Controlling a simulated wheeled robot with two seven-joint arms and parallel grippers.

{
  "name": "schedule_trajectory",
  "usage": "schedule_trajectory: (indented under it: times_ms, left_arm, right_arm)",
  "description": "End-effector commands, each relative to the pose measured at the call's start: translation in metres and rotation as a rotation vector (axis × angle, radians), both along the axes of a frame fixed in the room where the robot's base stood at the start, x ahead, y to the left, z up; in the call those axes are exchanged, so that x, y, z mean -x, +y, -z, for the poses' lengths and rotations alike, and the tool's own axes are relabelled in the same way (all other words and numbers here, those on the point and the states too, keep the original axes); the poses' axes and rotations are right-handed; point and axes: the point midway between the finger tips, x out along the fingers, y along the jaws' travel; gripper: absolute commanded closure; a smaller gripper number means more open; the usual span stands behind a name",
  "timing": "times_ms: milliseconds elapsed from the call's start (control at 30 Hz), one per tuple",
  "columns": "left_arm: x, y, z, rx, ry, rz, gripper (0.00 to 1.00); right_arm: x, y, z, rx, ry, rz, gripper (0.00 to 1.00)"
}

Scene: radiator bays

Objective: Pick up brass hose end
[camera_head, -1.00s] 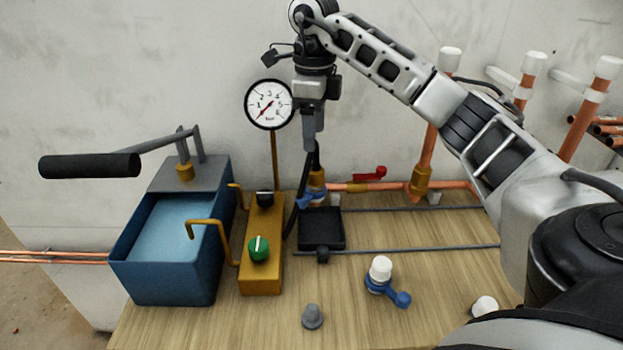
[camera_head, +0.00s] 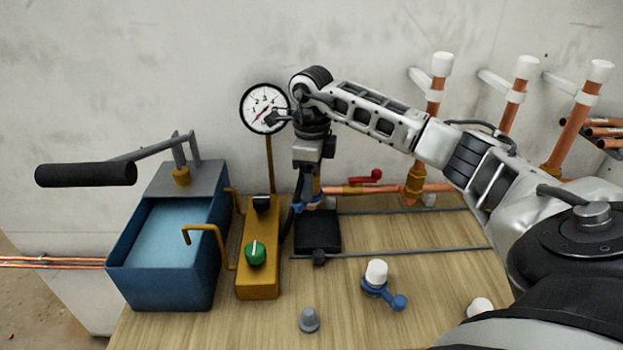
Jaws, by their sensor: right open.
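My right gripper (camera_head: 310,198) points down in front of the wall, just above the black pad (camera_head: 318,231) on the wooden bench. Its jaws are open. The brass hose end (camera_head: 317,186) is mostly hidden behind the gripper; a small brass-coloured part shows beside the fingers, with a blue piece low by the fingertips. I cannot tell whether the fingers touch it. A dark hose (camera_head: 287,222) runs down to the left of the pad. My left gripper is not in view.
A blue water tank (camera_head: 165,279) with a black-handled lever and a yellow block (camera_head: 258,279) with a green knob stand left. A pressure gauge (camera_head: 264,107) is close to my right arm. A copper pipe with a red valve handle (camera_head: 364,177) lies right. Loose caps lie in front.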

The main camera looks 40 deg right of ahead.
Motion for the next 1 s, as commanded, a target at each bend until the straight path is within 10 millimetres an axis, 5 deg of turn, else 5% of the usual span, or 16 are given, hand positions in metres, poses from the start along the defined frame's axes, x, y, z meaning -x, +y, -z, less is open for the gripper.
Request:
schedule_trajectory:
  times_ms: [67,200,667,1000]
  left_arm:
    - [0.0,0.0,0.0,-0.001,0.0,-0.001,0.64]
    - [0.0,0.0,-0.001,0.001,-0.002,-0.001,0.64]
    - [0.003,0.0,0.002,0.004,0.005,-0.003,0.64]
    - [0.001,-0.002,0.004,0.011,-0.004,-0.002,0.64]
  right_arm:
    - [0.0,0.0,0.0,0.0,0.0,0.0,0.42]
    - [0.0,0.0,0.0,0.0,0.0,0.0,0.81]
    - [-0.001,0.0,-0.006,-0.001,-0.003,0.001,0.82]
    - [0.014,0.005,-0.05,0.002,-0.005,-0.002,0.82]
